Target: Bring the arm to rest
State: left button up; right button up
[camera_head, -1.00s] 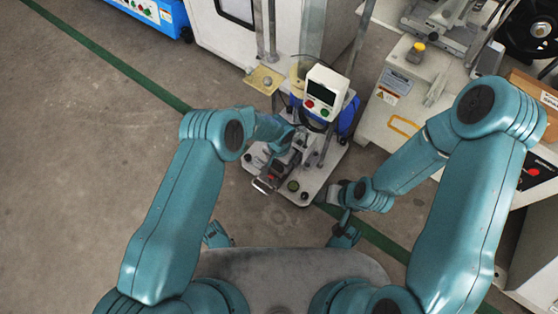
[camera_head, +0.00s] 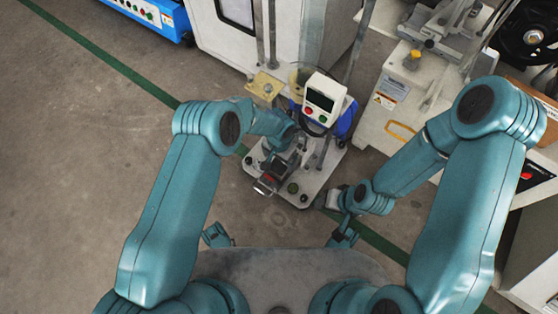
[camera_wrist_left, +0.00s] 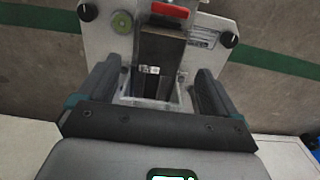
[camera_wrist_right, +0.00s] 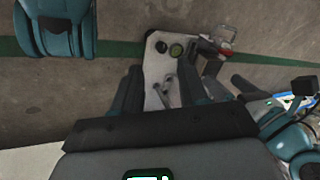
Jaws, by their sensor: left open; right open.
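My left arm comes in from the left in the head view, and its gripper (camera_head: 283,163) is over the small testing machine (camera_head: 319,184). In the left wrist view the two fingers of my left gripper (camera_wrist_left: 155,88) are spread wide. A dark block with a small metal fitting (camera_wrist_left: 160,60) on the machine shows between them; I cannot tell if they touch it. My right gripper (camera_head: 335,199) is beside the machine's right edge. In the right wrist view its fingers (camera_wrist_right: 160,88) are open, with the machine's base plate (camera_wrist_right: 153,65) beyond and nothing held.
The machine has a white control box (camera_head: 325,97) with a screen and red and green buttons. A white cabinet (camera_head: 224,38) stands behind it, and a larger white machine (camera_head: 378,125) stands to the right. The floor (camera_head: 75,170) at left is clear.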

pick_arm(q)
notch_tip(320, 180, up, 11)
jog(key=p, duration=0.3)
pick_arm(e)
jog(key=shift+g, duration=0.7)
jog(key=s+r, duration=0.2)
jog(key=r, duration=0.1)
jog(key=s+r, duration=0.1)
jog(key=shift+a+r, duration=0.2)
jog(key=shift+a, duration=0.1)
pick_arm(q)
jog(key=s+a+n+h, duration=0.2)
jog(key=s+a+n, duration=0.35)
jog(key=s, duration=0.45)
jog(key=s+a+n+h, duration=0.2)
jog(key=s+a+n, duration=0.2)
jog(key=s+a, duration=0.45)
jog(key=s+d+r+p, duration=0.1)
jog(key=s+r+p, duration=0.1)
jog(key=r+p, duration=1.4)
jog(key=s+d+r+p, duration=0.1)
jog(key=r+p, duration=1.5)
jog(key=p, duration=0.1)
jog(key=shift+s+r+p, duration=0.35)
jog(key=shift+r+p, duration=0.05)
pick_arm(e)
notch_tip(320, 180, up, 33)
jog(key=s+a, duration=0.1)
jog(key=shift+s+n, duration=0.15)
jog(key=shift+n, duration=0.15)
